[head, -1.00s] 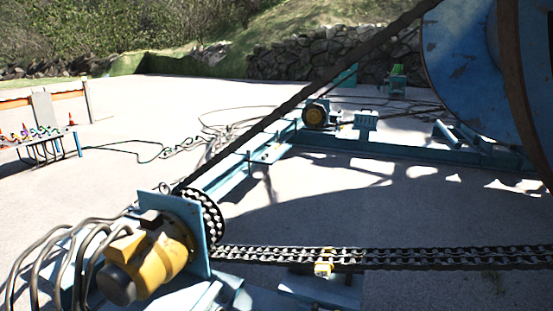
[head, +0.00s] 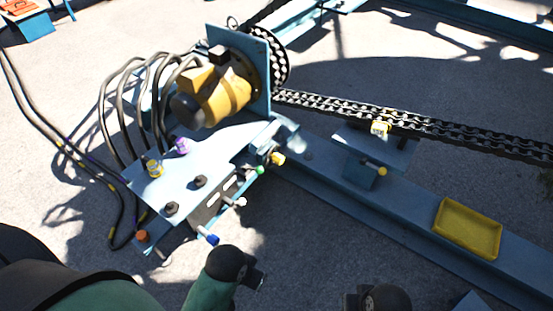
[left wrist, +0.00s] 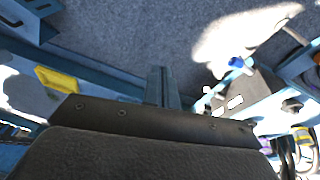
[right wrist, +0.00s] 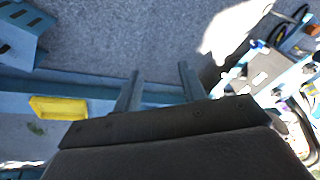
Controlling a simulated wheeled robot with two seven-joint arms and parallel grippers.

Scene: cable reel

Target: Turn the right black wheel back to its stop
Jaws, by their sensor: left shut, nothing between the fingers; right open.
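Two black wheels sit on the pale blue control panel (head: 185,170), left of centre in the head view. The right black wheel (head: 200,181) is nearer the lever side, and the left black wheel (head: 171,208) is beside it. My left gripper (head: 256,279) is low in the head view, below and right of the panel, apart from both wheels. Its fingers are together and empty in the left wrist view (left wrist: 162,72). My right gripper (head: 350,300) is at the bottom edge, farther right. Its fingers are spread and empty in the right wrist view (right wrist: 160,75).
Levers with blue (head: 208,237), white, green and yellow ends stick out from the panel's edge. A yellow knob (head: 154,168) and a purple knob (head: 181,146) stand behind the wheels. A yellow tray (head: 467,228) lies on the blue beam at right. A yellow motor (head: 218,92) stands behind the panel.

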